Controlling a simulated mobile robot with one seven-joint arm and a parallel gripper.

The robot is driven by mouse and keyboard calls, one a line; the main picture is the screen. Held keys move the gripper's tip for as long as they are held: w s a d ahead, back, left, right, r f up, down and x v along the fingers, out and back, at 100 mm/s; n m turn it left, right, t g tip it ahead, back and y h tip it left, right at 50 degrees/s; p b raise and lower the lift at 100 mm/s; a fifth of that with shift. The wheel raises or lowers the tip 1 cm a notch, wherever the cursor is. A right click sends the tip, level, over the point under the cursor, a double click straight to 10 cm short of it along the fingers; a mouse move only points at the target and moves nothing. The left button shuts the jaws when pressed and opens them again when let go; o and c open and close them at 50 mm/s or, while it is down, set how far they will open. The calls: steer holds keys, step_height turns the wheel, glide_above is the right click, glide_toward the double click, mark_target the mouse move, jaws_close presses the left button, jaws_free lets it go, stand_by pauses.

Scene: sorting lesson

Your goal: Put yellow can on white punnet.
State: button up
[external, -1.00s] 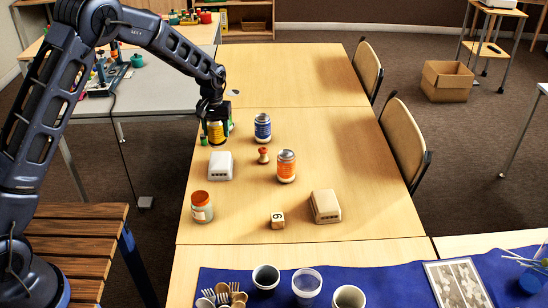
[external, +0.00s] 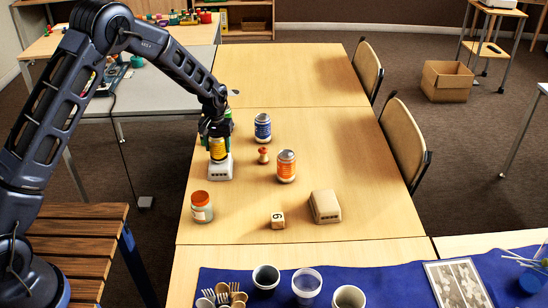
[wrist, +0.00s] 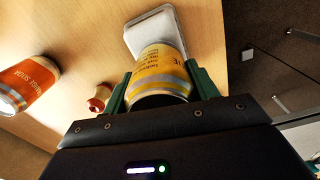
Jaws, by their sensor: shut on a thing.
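My gripper (external: 217,145) is shut on the yellow can (external: 217,152), with its green fingers on either side of the can. The can is about upright, over the far part of the white punnet (external: 221,172), which looks like a low white box with small slots in its side. I cannot tell whether the can's bottom touches the punnet. In the wrist view the yellow can (wrist: 162,65) sits between the fingers, and the white punnet (wrist: 150,24) shows just beyond it, partly hidden by the can.
A blue can (external: 263,128), a red-brown knobbed piece (external: 263,155) and an orange can (external: 286,167) stand to the right.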

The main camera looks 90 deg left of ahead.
steer(key=o, duration=0.9)
steer(key=shift+f, duration=0.1)
steer(key=shift+o, duration=0.2)
step_height(320, 180, up, 12)
steer(key=shift+r, duration=0.15)
